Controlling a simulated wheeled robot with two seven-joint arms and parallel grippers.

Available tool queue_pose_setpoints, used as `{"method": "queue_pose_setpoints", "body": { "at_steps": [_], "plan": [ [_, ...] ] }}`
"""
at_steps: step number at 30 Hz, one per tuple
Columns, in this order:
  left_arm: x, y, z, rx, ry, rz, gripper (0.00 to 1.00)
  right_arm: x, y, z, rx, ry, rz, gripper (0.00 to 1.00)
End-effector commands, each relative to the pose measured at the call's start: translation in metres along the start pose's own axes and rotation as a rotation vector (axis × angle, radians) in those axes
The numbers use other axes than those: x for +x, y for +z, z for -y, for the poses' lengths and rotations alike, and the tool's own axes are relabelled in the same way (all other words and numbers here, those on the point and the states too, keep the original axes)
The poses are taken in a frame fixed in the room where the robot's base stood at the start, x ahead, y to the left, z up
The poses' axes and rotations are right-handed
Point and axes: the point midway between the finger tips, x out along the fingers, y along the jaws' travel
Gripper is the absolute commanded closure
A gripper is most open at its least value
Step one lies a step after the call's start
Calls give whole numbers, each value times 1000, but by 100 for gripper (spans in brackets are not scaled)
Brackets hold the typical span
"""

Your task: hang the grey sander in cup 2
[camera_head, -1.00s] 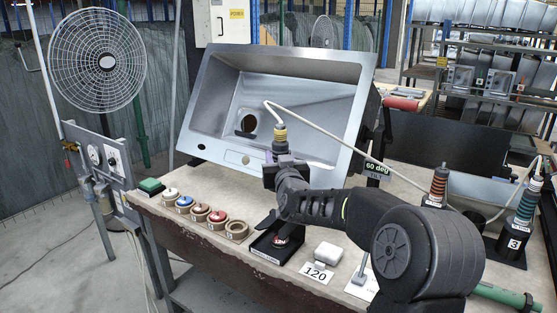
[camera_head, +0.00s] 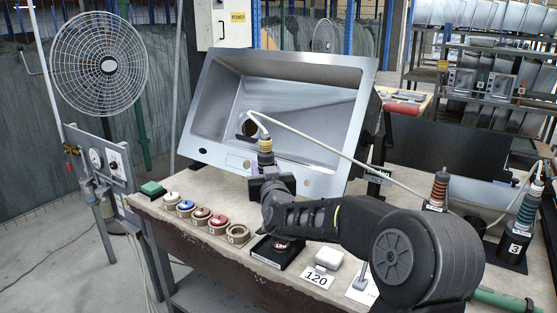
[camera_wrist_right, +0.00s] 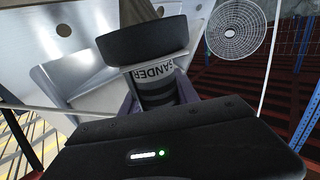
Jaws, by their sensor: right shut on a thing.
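The grey sander (camera_head: 265,152) is upright in my right gripper (camera_head: 271,183), in front of the tilted sink. A pale hose arches from its top and runs right. In the right wrist view the sander (camera_wrist_right: 155,78) shows its upside-down "SANDER" label and black round pad. My right gripper (camera_wrist_right: 158,98) is shut around its body. At the right stand a tool with orange bands (camera_head: 439,188) and a tool with teal bands in the cup labelled 3 (camera_head: 515,245). A dark, open-topped cup (camera_head: 475,224) between them looks empty; I cannot read its number. My left gripper is not in view.
The metal sink (camera_head: 207,110) leans on the bench behind the sander. Several coloured discs in rings (camera_head: 202,216), a black box (camera_head: 275,254) and a white block (camera_head: 329,255) with a "120" card line the bench's front. My right arm covers part of the bench.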

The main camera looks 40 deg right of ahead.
Motion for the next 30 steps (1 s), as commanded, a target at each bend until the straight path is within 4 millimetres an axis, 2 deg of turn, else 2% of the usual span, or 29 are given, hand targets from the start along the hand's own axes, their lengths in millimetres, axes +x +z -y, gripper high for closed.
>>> {"method": "queue_pose_setpoints", "body": {
  "at_steps": [8,12,18,24,30],
  "plan": [
    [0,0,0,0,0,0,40,-34,71,95,-18,-141,6,100],
    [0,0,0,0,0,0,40,-62,112,144,-23,-231,4,100],
    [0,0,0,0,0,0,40,-110,166,206,-15,-365,3,100],
    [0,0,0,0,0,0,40,-148,201,244,-1,-457,-2,100],
    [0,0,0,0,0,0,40,-164,217,259,4,-493,-6,100]
  ]
}}
